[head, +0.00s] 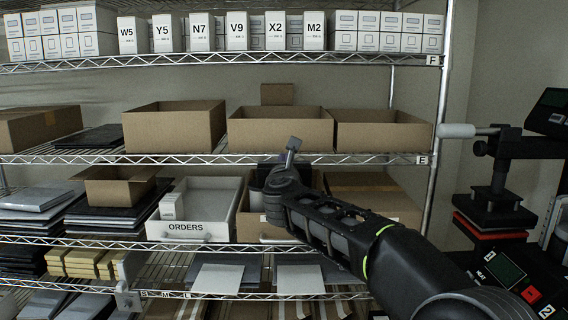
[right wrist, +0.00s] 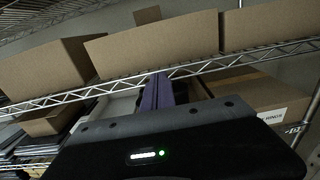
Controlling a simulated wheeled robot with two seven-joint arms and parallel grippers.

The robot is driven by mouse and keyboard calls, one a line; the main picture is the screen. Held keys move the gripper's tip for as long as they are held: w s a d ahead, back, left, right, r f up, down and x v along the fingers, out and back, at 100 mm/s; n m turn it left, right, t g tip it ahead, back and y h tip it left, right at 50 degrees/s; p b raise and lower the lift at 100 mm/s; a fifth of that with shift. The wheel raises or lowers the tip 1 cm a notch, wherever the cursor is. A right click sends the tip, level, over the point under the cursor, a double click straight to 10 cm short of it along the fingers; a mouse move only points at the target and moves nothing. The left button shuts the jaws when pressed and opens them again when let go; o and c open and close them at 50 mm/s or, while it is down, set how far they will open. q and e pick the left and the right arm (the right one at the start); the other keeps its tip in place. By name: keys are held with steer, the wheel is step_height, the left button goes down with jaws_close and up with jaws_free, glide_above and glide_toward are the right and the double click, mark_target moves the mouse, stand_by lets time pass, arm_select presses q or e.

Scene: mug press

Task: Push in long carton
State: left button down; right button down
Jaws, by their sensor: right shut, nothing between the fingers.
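A long brown open-topped carton (head: 280,130) stands in the middle of shelf E. It also fills the upper middle of the right wrist view (right wrist: 155,47). No label shows on it, and I cannot tell how far it sticks out over the shelf edge. My right gripper (head: 292,145) is shut and empty, its fingertips in front of the carton's lower front face. In the right wrist view its closed fingers (right wrist: 157,92) point up toward the shelf edge; contact with the carton cannot be told. My left gripper is not in view.
Similar cartons stand left (head: 175,128) and right (head: 383,130) of it, and a small box (head: 277,94) shows behind. The wire shelf edge (head: 400,160) runs below. An ORDERS bin (head: 187,229) sits underneath. A heat press (head: 498,200) stands at right.

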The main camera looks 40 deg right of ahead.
steer(key=v, duration=0.4)
steer(key=shift+r+b, duration=0.1)
steer(key=shift+b, duration=0.25)
steer(key=shift+a, duration=0.1)
